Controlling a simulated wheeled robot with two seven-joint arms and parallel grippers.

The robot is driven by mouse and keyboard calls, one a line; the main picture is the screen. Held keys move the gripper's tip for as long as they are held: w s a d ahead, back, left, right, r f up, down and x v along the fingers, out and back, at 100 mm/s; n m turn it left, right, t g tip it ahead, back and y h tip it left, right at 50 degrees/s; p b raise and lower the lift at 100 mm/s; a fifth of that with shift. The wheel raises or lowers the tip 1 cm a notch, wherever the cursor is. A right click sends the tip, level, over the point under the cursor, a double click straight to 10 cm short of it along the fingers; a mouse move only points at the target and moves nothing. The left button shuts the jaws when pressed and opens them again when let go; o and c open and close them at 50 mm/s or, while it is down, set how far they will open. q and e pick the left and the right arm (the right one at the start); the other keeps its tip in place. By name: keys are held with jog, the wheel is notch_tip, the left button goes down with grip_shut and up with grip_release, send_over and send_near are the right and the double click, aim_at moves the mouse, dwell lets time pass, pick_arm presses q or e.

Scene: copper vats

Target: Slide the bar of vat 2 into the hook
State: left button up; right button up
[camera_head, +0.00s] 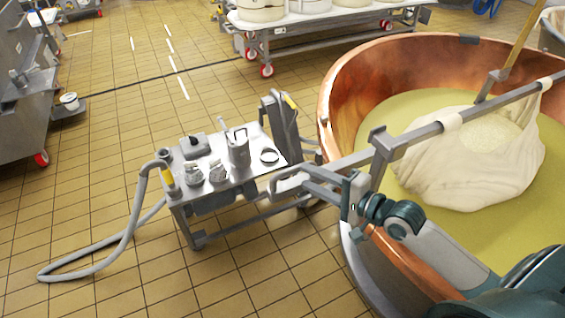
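My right gripper (306,178) is by the handle end, fingers apart; contact with the bar cannot be told. My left gripper is not in view.
A small metal cart (240,185) with tools and a grey hose (125,235) stands left of the vat, close to the handle. A wooden stick (519,38) rises at the far bracket (489,86). A white table (330,15) stands behind. Tiled floor at lower left is mostly free.

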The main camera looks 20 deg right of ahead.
aim_at(291, 168)
jog(key=p+x, duration=0.1)
jog(key=x, duration=0.7)
jog(key=shift+w+a, duration=0.15)
jog(key=shift+w, duration=0.15)
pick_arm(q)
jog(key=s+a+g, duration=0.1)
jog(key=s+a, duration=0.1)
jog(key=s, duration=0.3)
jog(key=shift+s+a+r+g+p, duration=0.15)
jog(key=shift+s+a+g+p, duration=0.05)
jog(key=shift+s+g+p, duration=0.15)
pick_arm(e)
jog(key=shift+w+a+f, duration=0.15)
jog(key=shift+w+a, duration=0.15)
jog(key=shift+w, duration=0.25)
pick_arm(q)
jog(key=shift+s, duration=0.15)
pick_arm(e)
grip_shut()
